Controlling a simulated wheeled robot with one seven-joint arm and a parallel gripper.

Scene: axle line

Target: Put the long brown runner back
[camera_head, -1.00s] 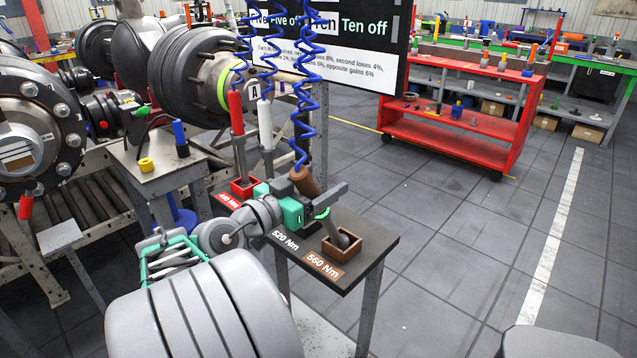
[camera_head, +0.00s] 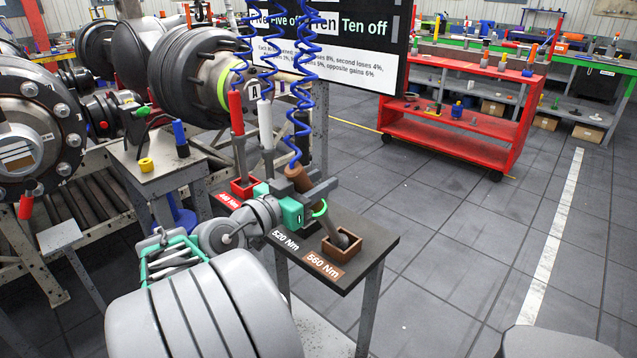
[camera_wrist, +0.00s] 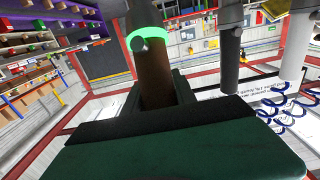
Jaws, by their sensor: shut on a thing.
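The long brown runner (camera_head: 298,178) hangs on a blue coiled hose and leans, its top to the left. Its grey lower end is at the brown holder (camera_head: 328,252) marked 560 Nm; I cannot tell how deep it sits. My gripper (camera_head: 318,192) is shut on the runner's brown body. In the wrist view the brown body (camera_wrist: 157,85) stands between my dark jaws, with a bright green ring around it beyond them. My jaws hide part of the runner in the head view.
A red-handled runner (camera_head: 236,112) and a white-handled runner (camera_head: 266,125) stand on the left, close to my arm. The red holder (camera_head: 243,188) is behind my gripper. The dark stand top (camera_head: 372,237) is bare on the right. A red cart (camera_head: 450,148) stands farther back.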

